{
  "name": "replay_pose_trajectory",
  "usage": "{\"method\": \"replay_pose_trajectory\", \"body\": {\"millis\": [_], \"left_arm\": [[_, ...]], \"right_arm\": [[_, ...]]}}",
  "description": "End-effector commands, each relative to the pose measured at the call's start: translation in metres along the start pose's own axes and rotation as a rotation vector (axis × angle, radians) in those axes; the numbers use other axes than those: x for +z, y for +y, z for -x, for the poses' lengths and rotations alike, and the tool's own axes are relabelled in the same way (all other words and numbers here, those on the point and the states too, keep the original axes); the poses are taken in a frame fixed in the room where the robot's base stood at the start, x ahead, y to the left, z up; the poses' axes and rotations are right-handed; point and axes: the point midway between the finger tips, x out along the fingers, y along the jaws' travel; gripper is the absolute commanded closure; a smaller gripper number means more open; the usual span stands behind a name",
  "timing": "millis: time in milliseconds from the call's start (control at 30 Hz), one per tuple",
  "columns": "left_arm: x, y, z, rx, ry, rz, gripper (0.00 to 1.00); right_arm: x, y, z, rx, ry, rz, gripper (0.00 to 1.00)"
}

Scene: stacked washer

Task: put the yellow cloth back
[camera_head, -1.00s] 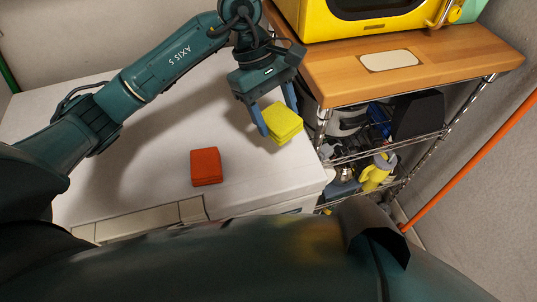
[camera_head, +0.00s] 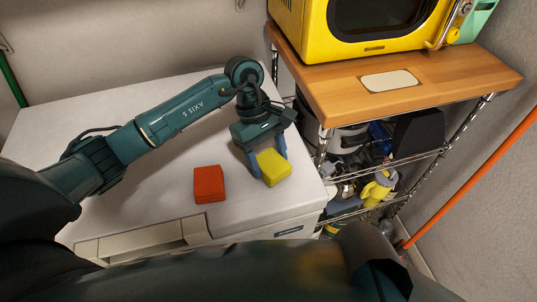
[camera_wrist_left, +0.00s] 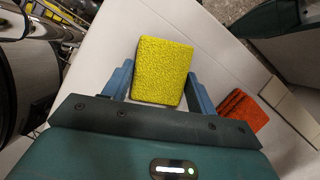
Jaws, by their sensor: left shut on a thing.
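The yellow cloth (camera_head: 274,168) is a folded block at the right part of the white washer top (camera_head: 145,208). My left gripper (camera_head: 269,168) is shut on it, with a blue finger on each side. In the left wrist view the yellow cloth (camera_wrist_left: 162,72) sits between the two fingers of my left gripper (camera_wrist_left: 160,82). I cannot tell whether the cloth touches the washer top. A folded red-orange cloth (camera_head: 208,184) lies on the washer top to the left of the yellow one, and shows at the right in the left wrist view (camera_wrist_left: 243,110). My right gripper is not in view.
A wooden-topped wire rack (camera_head: 440,85) stands right of the washer and carries a yellow microwave (camera_head: 330,28) and a pale plate (camera_head: 390,81). Its lower shelves are cluttered. An orange pole (camera_head: 470,180) leans at the right. The washer's left top is mostly clear.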

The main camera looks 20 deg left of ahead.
Motion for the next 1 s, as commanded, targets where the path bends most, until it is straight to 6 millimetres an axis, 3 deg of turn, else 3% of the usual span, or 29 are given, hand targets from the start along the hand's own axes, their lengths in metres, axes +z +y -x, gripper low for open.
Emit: {"method": "replay_pose_trajectory", "body": {"millis": [200,233,467,833,1000], "left_arm": [[-0.002,0.000,-0.004,0.001,0.000,0.000,0.61],[-0.001,0.000,-0.002,0.001,0.000,0.000,0.40],[0.000,0.000,-0.001,0.000,0.000,0.000,0.21],[0.000,0.001,0.006,0.003,0.001,0.000,0.21],[-0.001,0.001,0.036,0.006,0.004,0.000,0.21]], "right_arm": [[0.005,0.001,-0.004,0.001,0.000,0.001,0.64],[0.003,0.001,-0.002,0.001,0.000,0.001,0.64],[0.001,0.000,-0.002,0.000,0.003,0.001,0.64],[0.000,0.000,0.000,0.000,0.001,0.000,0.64],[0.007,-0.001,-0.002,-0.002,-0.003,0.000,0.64]]}}
